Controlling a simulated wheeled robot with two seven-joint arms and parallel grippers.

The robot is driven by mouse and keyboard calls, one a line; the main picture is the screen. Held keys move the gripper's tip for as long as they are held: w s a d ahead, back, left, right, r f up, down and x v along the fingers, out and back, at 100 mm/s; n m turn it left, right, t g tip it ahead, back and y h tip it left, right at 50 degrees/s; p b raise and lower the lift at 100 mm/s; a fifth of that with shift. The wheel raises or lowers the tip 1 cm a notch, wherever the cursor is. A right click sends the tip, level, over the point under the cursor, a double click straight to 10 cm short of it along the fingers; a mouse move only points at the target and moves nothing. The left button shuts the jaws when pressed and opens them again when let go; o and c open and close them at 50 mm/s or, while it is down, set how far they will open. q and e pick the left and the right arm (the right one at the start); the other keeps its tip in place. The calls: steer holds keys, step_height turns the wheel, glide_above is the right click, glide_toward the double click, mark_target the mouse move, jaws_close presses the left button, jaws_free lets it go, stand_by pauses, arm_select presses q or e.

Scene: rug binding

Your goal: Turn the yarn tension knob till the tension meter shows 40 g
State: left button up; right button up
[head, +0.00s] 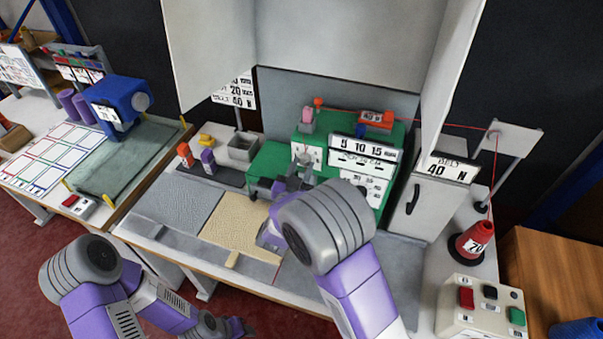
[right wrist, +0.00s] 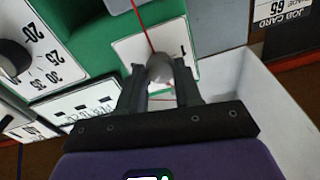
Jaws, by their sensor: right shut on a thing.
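The green machine (head: 270,168) stands at the back of the table. A small grey knob (right wrist: 160,68) sits in front of a white scale plate (right wrist: 185,48) on it. My right gripper (right wrist: 160,82) is shut on this knob, with a finger on each side. In the head view my right gripper (head: 292,180) is at the machine's front, partly behind my arm. A red-orange box with a small display (head: 374,118), apparently the tension meter, sits on top; I cannot read its number surely. Red yarn runs from it to the right. My left gripper (head: 240,327) is low at the bottom edge, its jaws unclear.
A red yarn cone (head: 474,242) and a button box (head: 482,306) stand at the right. A black dial (right wrist: 14,58) is close left of my right gripper. A grey tray (head: 243,147) stands left of the machine. Beige cloth (head: 238,222) lies in front.

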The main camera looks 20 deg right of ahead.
steer(key=shift+f, duration=0.1)
stand_by(0.5)
steer(key=o, duration=1)
steer(key=shift+s+a, duration=0.1)
steer(key=v, duration=0.7)
steer(key=shift+s+a, duration=0.1)
steer(key=shift+s, duration=0.1)
